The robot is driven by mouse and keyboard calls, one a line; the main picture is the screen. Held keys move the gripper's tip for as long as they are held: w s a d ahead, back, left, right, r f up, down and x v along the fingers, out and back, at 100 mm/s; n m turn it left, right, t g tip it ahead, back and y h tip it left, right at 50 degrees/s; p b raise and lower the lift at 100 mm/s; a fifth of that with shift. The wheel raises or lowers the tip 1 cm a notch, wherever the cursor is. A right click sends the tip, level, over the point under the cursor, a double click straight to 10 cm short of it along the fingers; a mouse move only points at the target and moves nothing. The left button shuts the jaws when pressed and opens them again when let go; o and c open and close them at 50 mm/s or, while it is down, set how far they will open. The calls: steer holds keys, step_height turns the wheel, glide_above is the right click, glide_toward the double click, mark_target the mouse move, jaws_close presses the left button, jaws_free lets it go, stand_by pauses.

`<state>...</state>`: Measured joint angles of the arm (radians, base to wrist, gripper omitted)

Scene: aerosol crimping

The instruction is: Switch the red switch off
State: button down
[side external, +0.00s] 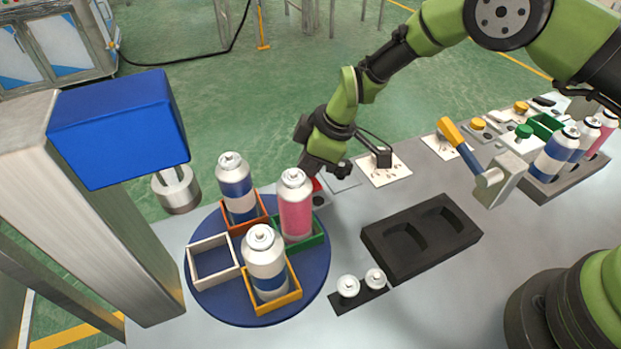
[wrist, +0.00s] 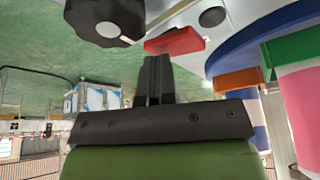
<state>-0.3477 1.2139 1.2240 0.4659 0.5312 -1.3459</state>
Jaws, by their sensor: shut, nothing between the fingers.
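The red switch (wrist: 174,41) shows in the wrist view as a red block at the table's edge. In the side view only a small red part (side external: 317,185) shows beside my gripper, behind the pink can. My gripper (side external: 308,176) points down there, its fingertips partly hidden. In the wrist view my gripper (wrist: 154,62) is shut and empty, with its tips right by the red switch. I cannot tell whether they touch it. The switch's on or off position is not clear.
A blue turntable (side external: 222,307) with cans in coloured holders stands close to the switch. A black knob with a white mark (wrist: 105,17) is near my fingers. A dark two-recess block (side external: 421,237) lies to the right. A blue-topped press (side external: 119,127) stands left.

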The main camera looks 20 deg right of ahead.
steer(key=shift+s, duration=0.1)
step_height(320, 180, up, 10)
stand_by(1.0)
steer(key=shift+f, duration=0.1)
